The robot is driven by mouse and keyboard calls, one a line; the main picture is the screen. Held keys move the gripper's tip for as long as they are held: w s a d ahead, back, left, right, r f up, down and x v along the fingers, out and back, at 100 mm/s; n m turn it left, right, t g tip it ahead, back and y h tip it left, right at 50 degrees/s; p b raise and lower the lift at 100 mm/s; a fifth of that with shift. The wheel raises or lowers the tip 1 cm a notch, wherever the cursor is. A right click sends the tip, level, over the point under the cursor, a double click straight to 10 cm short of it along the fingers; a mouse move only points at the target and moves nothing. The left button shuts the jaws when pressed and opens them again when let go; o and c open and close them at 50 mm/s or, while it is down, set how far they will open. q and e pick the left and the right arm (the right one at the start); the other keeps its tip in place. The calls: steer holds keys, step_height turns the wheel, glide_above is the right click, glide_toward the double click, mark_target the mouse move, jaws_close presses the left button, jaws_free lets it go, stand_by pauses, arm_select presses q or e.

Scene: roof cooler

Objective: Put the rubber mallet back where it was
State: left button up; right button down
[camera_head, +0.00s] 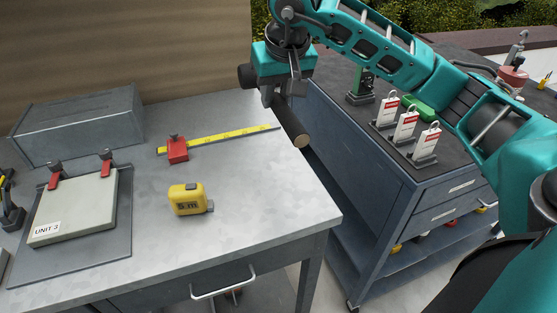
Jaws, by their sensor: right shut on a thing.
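My right gripper (281,94) reaches in from the upper right and points down over the right rear part of the grey workbench. It is shut on the rubber mallet (291,124). A dark round shaft with a tan end slants down to the right below the fingers. A black rounded part shows left of the gripper, and the fingers hide the middle. The mallet appears held above the bench edge, near the gap to the blue cart. My left gripper is not in view.
On the workbench (255,215) are a yellow tape measure (187,199), a yellow rule (220,137) with a red block (177,149), a grey box (80,122) and a clamped UNIT 3 panel (77,208). The blue cart (400,215) carries several red-and-white tags (405,126). The bench's front right is clear.

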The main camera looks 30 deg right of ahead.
step_height(320, 180, down, 15)
steer(key=shift+f+b, duration=0.2)
steer(key=shift+b, duration=0.4)
steer(key=shift+f, duration=0.2)
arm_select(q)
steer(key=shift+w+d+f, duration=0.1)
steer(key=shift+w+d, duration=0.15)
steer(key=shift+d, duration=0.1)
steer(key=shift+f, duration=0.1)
arm_select(e)
steer(key=c, duration=0.9)
jaws_free()
steer(key=shift+f, duration=0.15)
steer(key=shift+o, duration=0.2)
